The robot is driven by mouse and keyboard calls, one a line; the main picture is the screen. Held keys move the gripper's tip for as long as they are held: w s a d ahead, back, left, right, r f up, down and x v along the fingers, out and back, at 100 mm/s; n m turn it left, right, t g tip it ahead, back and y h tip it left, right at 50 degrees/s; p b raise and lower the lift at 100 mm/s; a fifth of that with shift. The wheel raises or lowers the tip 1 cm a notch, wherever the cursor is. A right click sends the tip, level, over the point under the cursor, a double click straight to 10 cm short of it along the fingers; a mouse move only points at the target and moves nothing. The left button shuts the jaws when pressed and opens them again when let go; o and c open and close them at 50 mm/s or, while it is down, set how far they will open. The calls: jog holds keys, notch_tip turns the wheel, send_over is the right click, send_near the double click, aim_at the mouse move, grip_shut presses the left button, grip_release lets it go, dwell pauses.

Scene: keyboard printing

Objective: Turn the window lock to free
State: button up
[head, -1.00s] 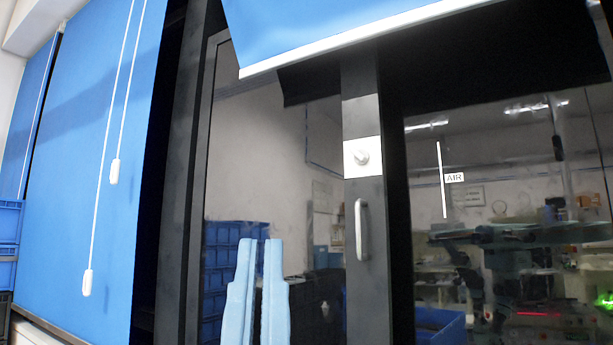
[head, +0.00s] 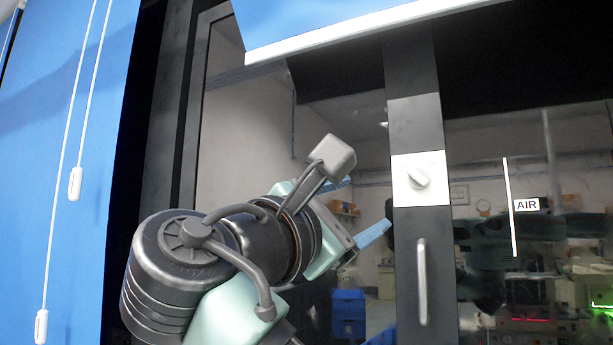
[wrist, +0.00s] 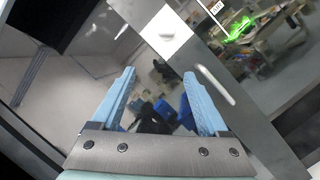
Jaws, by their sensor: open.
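The plate also shows at the top middle of the wrist view (wrist: 178,45), ahead of the fingertips. My gripper (head: 370,203) has two light-blue fingers and is just left of the lock in the head view, apart from it. In the wrist view my gripper (wrist: 159,75) is open, with nothing between its fingers. The knob's exact turn angle is hard to tell.
A pale vertical handle (head: 422,282) sits below the lock on the same frame. A blue blind (head: 340,22) with a white bottom edge hangs above. Blind cords with white pulls (head: 75,184) hang at the left. An AIR label (head: 527,205) is on the right pane.

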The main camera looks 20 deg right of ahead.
aim_at(415, 178)
jog(key=w+d+r+p, duration=0.1)
jog(key=d+p, duration=0.1)
jog(key=d, duration=0.2)
jog(key=w+d+r+g+h+p, duration=0.1)
jog(key=d+r+p, duration=0.1)
jog(key=d, duration=0.1)
jog(key=w+d+r+g+p, duration=0.1)
jog(key=d+r+p, duration=0.1)
jog(key=d, duration=0.2)
jog(key=shift+w+d+p, duration=0.1)
jog(key=shift+d+p, duration=0.25)
jog(key=shift+p, duration=0.05)
jog(key=shift+w+d+f, duration=0.1)
jog(key=shift+w+d, duration=0.3)
jog(key=shift+d, duration=0.25)
jog(key=shift+c, duration=0.3)
grip_shut()
